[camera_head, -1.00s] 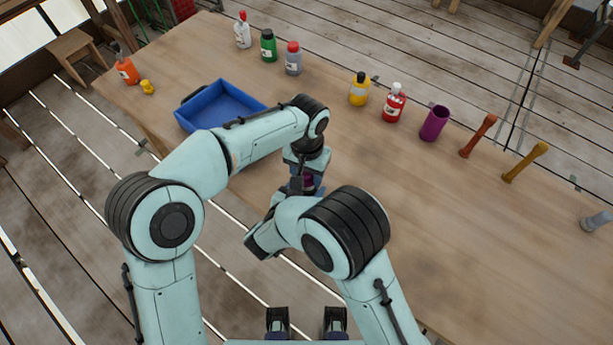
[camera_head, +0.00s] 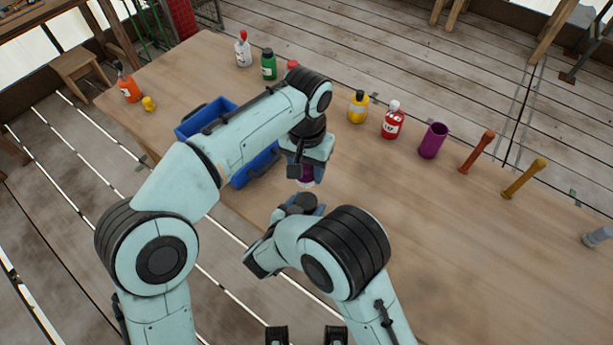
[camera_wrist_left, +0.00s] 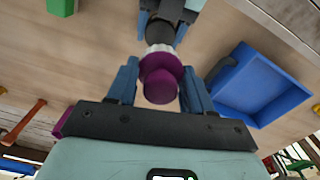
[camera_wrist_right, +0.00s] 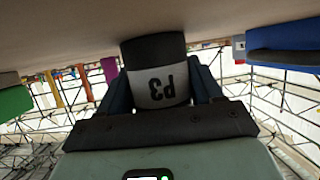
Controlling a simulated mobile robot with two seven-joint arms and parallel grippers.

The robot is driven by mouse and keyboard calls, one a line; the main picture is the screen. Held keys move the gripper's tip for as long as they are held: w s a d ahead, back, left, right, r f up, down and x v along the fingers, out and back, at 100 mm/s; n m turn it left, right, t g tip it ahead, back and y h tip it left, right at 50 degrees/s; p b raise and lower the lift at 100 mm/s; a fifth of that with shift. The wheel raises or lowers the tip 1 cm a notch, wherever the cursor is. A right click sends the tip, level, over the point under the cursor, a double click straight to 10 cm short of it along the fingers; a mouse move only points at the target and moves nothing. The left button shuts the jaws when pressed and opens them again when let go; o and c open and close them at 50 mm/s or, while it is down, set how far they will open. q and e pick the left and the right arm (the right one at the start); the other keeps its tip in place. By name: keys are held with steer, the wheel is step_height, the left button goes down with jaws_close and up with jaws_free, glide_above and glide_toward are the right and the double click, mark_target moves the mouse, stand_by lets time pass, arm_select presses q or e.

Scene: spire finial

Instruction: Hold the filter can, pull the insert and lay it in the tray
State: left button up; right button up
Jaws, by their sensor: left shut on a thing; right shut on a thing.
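My left gripper (camera_head: 305,172) is shut on the purple insert (camera_wrist_left: 160,82), which has a pale section (camera_wrist_left: 159,50) beyond it. My right gripper (camera_head: 301,209) is shut on the filter can, a black and grey cylinder marked P3 (camera_wrist_right: 160,85). In the head view the insert is above the can's dark top (camera_head: 303,200), with a small gap visible; I cannot tell whether its lower end is fully clear. The blue tray (camera_head: 256,168) lies on the table to the left, partly hidden by my left arm; the left wrist view shows it too (camera_wrist_left: 262,85).
Along the table's back stand several bottles, including a yellow one (camera_head: 358,107) and a red one (camera_head: 392,121), then a purple cup (camera_head: 433,141) and two wooden-looking tools (camera_head: 476,152). An orange bottle (camera_head: 128,88) stands far left.

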arm_select(q)
steer(key=shift+r, duration=1.55)
arm_select(e)
steer(key=o, duration=1.2)
steer(key=shift+s, duration=0.1)
steer(key=v, duration=1.2)
steer(key=shift+d, duration=0.1)
